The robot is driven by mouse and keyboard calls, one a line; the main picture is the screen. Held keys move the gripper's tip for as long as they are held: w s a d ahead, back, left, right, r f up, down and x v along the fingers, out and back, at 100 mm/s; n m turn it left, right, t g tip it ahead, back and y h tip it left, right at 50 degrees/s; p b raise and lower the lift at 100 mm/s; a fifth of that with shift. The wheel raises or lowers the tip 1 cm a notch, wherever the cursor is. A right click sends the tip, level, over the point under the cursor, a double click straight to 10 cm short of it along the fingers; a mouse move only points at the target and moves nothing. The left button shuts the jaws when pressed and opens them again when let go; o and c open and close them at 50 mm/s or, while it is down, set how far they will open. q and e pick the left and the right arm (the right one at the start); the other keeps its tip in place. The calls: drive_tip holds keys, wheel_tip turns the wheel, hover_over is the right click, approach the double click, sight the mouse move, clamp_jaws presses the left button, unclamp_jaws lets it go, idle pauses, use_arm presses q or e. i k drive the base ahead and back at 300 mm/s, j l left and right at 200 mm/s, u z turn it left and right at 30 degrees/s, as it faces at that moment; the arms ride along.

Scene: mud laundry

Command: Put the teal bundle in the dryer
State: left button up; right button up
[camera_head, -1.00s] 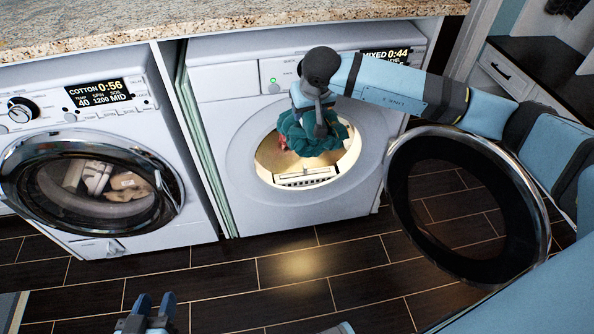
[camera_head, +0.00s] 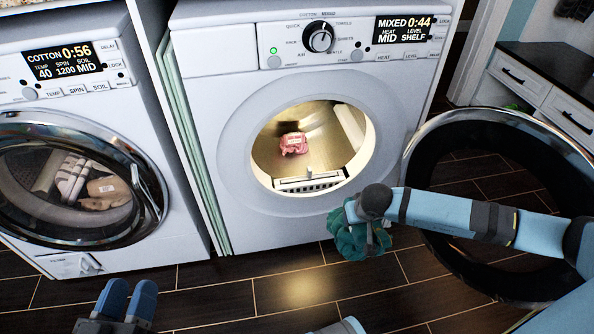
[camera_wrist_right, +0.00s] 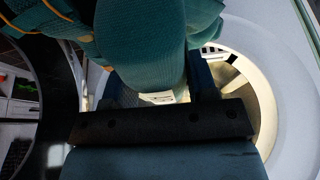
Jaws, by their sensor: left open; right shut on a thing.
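The teal bundle (camera_head: 350,240) hangs from my right gripper (camera_head: 368,237), which is shut on it. Both are in front of the dryer (camera_head: 235,215), below and right of its round opening in the head view. In the right wrist view the bundle (camera_wrist_right: 140,45) fills the upper middle, with the lit dryer opening (camera_wrist_right: 262,95) behind it to the right. The dryer door (camera_head: 420,150) stands wide open on the right. A pink and white item (camera_head: 293,144) lies inside the lit drum. My left gripper (camera_head: 130,290) is open and empty at the bottom left.
A washer (camera_head: 180,235) with its door shut and clothes inside stands left of the dryer. The open door ring reaches out beside my right arm. Dark floor (camera_head: 215,300) lies clear in front. White drawers (camera_head: 520,75) stand at the back right.

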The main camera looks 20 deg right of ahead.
sight(301, 173)
drive_tip(key=i, duration=0.85)
